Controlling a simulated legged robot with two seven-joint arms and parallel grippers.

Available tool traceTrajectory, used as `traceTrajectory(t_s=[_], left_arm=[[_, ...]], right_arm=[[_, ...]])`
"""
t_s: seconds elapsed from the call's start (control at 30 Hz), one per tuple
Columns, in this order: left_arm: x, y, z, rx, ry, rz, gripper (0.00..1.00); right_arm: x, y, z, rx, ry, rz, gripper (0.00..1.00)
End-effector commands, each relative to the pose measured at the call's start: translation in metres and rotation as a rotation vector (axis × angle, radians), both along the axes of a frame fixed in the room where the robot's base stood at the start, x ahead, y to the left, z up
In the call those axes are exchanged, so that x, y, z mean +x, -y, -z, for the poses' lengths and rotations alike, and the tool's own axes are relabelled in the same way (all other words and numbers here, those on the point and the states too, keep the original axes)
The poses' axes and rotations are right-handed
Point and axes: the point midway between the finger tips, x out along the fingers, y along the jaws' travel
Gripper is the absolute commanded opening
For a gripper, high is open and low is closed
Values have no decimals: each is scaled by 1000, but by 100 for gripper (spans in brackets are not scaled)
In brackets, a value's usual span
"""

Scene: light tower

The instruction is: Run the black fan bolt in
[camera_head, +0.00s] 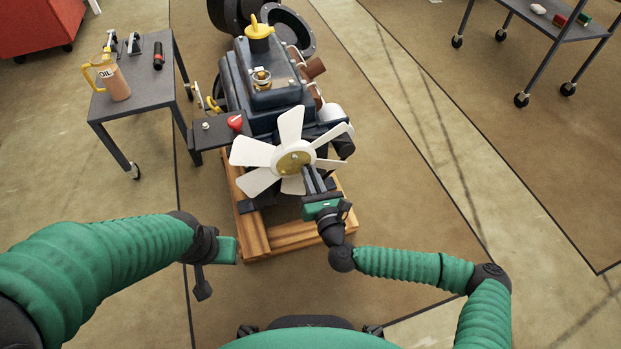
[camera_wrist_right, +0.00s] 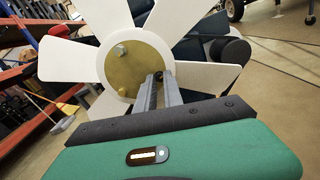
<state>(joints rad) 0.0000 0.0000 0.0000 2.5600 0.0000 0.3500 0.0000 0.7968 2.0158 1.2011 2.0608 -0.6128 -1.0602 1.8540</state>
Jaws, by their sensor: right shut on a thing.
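The white fan (camera_head: 290,155) stands upright on the front of the engine, with a brass-coloured hub (camera_head: 293,162). My right gripper (camera_head: 309,172) reaches the hub's lower right side. In the right wrist view its two grey fingers (camera_wrist_right: 158,84) are shut at the hub's right edge on the black fan bolt (camera_wrist_right: 159,76), mostly hidden between the tips. I cannot tell how deep the bolt sits. A silver bolt head (camera_wrist_right: 121,48) and a brass-coloured one (camera_wrist_right: 122,91) show on the hub. My left gripper (camera_head: 226,250) hangs low at the left, away from the fan; its fingers are unclear.
The engine (camera_head: 265,80) rests on a wooden pallet (camera_head: 252,225). A dark side table (camera_head: 150,95) with an oil jug (camera_head: 113,80) stands at the left. A wheeled cart (camera_head: 560,28) is at the far right. The floor right of the engine is clear.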

Motion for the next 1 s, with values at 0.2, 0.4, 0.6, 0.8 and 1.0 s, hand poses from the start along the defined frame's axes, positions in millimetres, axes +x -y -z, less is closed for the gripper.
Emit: traceTrajectory(t_s=[0.2,0.4,0.6,0.8,1.0], left_arm=[[0,0,13,0,0,0,36],[0,0,17,0,0,0,36],[0,0,19,0,0,0,36],[0,0,20,0,0,0,36],[0,0,19,0,0,0,36]], right_arm=[[-2,-1,7,148,-59,-2,0],[-2,-1,6,237,-88,-2,0],[-1,-1,5,279,-101,-2,0],[-1,-1,4,290,-104,-1,0],[-1,-1,4,289,-103,0,0]])
